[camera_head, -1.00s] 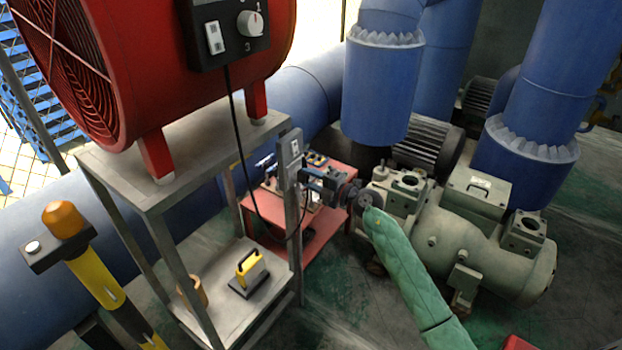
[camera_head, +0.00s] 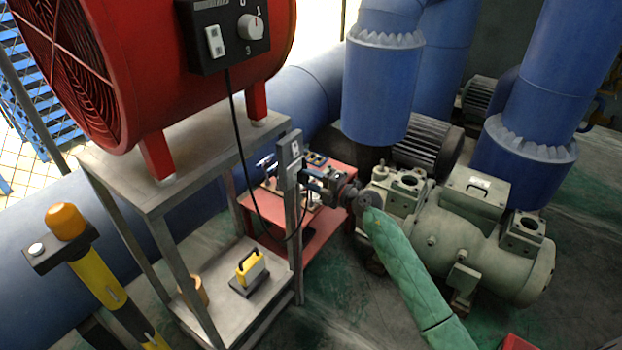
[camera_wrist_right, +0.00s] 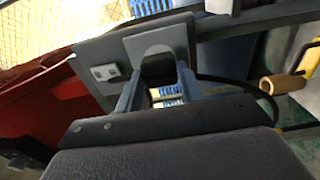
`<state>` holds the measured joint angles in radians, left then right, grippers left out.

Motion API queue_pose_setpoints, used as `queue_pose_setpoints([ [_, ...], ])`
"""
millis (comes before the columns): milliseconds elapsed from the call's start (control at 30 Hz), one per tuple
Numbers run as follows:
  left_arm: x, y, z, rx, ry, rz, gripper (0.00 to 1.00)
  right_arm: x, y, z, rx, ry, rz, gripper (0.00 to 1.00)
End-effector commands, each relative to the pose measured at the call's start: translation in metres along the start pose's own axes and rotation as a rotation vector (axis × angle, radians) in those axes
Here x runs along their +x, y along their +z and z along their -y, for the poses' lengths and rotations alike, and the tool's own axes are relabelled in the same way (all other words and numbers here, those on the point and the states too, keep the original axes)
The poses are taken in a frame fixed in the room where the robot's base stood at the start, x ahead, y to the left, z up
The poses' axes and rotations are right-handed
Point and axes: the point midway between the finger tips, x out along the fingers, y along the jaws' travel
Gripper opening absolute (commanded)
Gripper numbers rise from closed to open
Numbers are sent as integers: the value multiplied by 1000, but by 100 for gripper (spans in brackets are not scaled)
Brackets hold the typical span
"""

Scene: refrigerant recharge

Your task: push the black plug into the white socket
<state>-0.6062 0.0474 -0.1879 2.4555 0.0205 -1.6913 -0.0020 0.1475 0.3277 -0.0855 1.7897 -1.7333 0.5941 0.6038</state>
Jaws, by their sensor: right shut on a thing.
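The white socket (camera_head: 295,149) sits high on a grey upright plate (camera_head: 285,172) at the corner of the metal stand. It also shows in the right wrist view (camera_wrist_right: 106,73), left of my fingers. My right gripper (camera_head: 308,180), at the end of the green-sleeved arm, is beside the plate, lower than the socket. In the wrist view its two blue-grey fingers (camera_wrist_right: 158,93) are closed on the black plug (camera_wrist_right: 156,68), mostly hidden between them. The plug is close to the plate, off to the socket's side; whether it touches the plate is unclear. My left gripper is not in view.
A black cable (camera_head: 240,150) hangs from the red fan (camera_head: 200,90) and loops toward my right gripper. The metal stand (camera_head: 185,190) carries the fan above and a yellow-handled tool (camera_head: 250,270) below. A red table (camera_head: 325,232) and grey-green machine (camera_head: 440,235) stand close by.

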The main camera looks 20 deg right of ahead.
Motion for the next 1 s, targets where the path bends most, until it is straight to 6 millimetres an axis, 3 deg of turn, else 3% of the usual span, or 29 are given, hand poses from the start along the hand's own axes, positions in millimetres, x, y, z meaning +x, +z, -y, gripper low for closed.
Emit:
queue_pose_setpoints([
  [1000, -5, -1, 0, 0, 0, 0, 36, 10, 0, 0, -1, 0, 0, 18],
])
